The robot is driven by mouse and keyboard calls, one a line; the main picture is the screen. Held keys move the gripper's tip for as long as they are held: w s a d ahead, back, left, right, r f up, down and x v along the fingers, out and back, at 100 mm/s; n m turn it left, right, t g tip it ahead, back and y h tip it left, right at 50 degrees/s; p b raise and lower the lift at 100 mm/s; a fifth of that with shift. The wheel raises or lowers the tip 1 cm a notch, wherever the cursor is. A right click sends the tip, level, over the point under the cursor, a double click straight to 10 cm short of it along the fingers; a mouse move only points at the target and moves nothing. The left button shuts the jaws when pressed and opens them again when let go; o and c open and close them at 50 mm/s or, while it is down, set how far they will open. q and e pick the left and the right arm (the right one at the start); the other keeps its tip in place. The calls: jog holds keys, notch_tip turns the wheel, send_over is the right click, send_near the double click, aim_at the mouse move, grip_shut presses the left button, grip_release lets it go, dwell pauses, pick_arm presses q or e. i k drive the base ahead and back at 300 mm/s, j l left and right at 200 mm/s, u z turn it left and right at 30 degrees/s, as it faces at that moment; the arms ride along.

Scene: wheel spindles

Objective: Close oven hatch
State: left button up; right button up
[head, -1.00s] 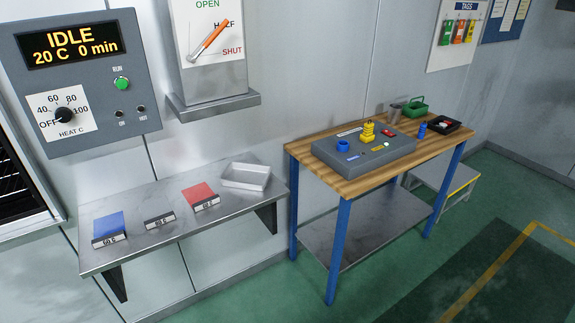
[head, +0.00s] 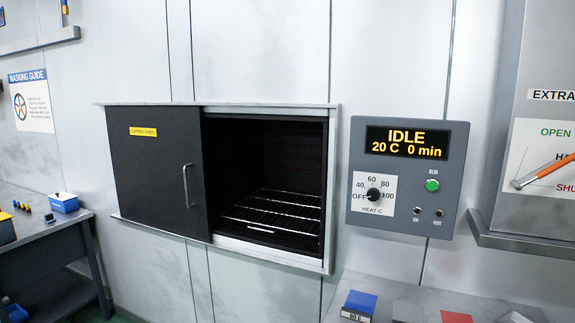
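The oven hatch (head: 155,175) is a dark sliding panel with a yellow label and a vertical metal handle (head: 187,187) near its right edge. It stands slid to the left, so the oven opening (head: 265,150) to its right is uncovered. Inside, a wire rack (head: 275,212) shows in the dark chamber, and nothing is seen lying on it. The control panel (head: 408,180) to the right reads IDLE, 20 C, 0 min, and its heat dial (head: 374,194) points to OFF. Neither of my grippers is in the head view.
A steel shelf (head: 400,290) with a blue pad (head: 359,302) and a red pad (head: 456,317) juts out at the bottom right. A grey bench (head: 45,235) with small parts and a blue box (head: 64,203) stands at the left. The wall below the oven is clear.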

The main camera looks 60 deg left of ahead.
aim_at(157, 152)
jog(key=u, duration=2.7)
jog(key=i+j+z, duration=0.3)
jog(key=i+j, duration=0.45)
jog(key=i, duration=0.15)
jog(key=i+j+z, duration=0.3)
jog(key=i+j, duration=0.55)
jog(key=j, duration=0.15)
